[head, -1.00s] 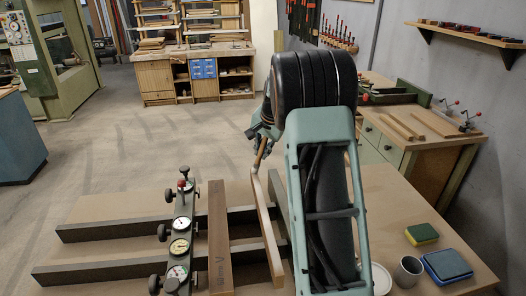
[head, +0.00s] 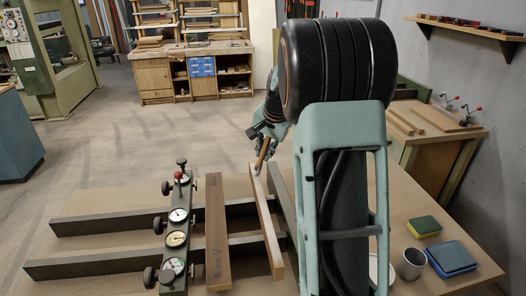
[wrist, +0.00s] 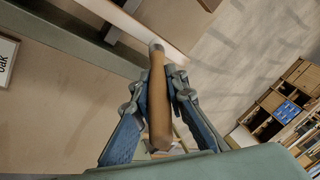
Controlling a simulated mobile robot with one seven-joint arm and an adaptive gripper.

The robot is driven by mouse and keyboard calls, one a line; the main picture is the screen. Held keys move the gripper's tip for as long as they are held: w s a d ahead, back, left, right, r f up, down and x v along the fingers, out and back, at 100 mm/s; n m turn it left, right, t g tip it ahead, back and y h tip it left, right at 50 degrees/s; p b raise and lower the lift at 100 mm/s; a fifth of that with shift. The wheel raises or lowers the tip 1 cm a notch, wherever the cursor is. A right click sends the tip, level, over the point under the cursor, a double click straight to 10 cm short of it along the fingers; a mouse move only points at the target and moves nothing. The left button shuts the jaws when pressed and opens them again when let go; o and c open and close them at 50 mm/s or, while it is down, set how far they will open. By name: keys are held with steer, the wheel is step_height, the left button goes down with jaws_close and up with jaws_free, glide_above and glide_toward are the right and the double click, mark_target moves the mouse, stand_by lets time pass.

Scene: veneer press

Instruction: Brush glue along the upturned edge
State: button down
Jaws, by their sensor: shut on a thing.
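My gripper (head: 264,142) is shut on the wooden handle of a glue brush (wrist: 157,95). In the head view the brush (head: 263,154) slants down to the far end of a narrow board (head: 266,222) standing on edge, its pale edge up. In the wrist view that edge (wrist: 122,19) runs across the top, and the brush's tip meets or nearly meets it; contact is hard to tell. The bristles are mostly hidden behind the handle. A browner board (head: 217,235) stands to the left. My forearm hides the table right of the boards.
Dark bars (head: 105,223) cross the table under the boards. A green beam with dials and knobs (head: 175,228) stands left. At right are a grey cup (head: 410,264), a blue tub (head: 452,258), a sponge (head: 423,227) and a partly hidden white dish.

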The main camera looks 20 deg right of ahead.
steer(key=shift+s+a, duration=0.1)
steer(key=shift+s, duration=0.45)
steer(key=s+a+b, duration=0.2)
steer(key=s+b, duration=0.2)
steer(key=s, duration=0.6)
steer(key=shift+s, duration=0.15)
stand_by(0.3)
steer(key=shift+r, duration=0.1)
step_height(320, 180, up, 6)
steer(key=p, duration=0.4)
steer(key=shift+p, duration=0.3)
step_height(320, 180, up, 3)
steer(key=shift+f+p, duration=0.1)
steer(key=shift+p, duration=1)
